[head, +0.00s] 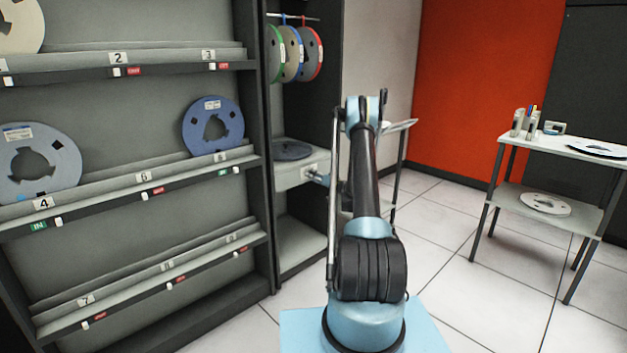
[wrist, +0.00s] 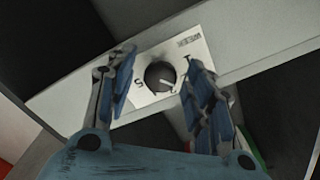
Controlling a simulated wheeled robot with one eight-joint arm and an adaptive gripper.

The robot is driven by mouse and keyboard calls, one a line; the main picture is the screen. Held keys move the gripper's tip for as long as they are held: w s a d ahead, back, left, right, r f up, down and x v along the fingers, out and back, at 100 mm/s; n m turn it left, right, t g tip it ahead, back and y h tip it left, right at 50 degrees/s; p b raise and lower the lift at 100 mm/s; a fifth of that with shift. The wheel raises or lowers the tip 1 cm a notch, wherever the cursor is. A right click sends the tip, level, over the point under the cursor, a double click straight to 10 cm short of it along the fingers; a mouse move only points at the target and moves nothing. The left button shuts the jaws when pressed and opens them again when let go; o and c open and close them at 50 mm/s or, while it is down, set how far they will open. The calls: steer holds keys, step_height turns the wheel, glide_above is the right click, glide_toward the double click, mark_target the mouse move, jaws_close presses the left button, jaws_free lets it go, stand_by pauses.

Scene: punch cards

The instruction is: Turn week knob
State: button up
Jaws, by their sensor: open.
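The week knob (wrist: 158,76) is a dark round dial with a light pointer mark, on a white label plate (wrist: 152,58) fixed to a pale ledge. The plate carries a printed word and a few digits, including a 5 to the left of the knob. My gripper (wrist: 160,68) is open, with one blue-grey finger at each side of the knob in the wrist view. The knob shows between the fingers, and a gap shows on both sides. How far the fingertips stand from it is hard to tell. In the head view my arm covers much of this area.
A grey ledge (head: 302,168) in the cabinet holds a dark reel (head: 291,150). Coloured reels (head: 291,53) hang above it. A numbered rack (head: 150,190) with reels stands at left. A white side table (head: 590,150) stands at right. The floor between is clear.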

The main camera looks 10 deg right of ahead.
steer(key=shift+w+a, duration=0.15)
steer(key=shift+w, duration=0.1)
steer(key=c, duration=1)
steer(key=shift+c, duration=0.2)
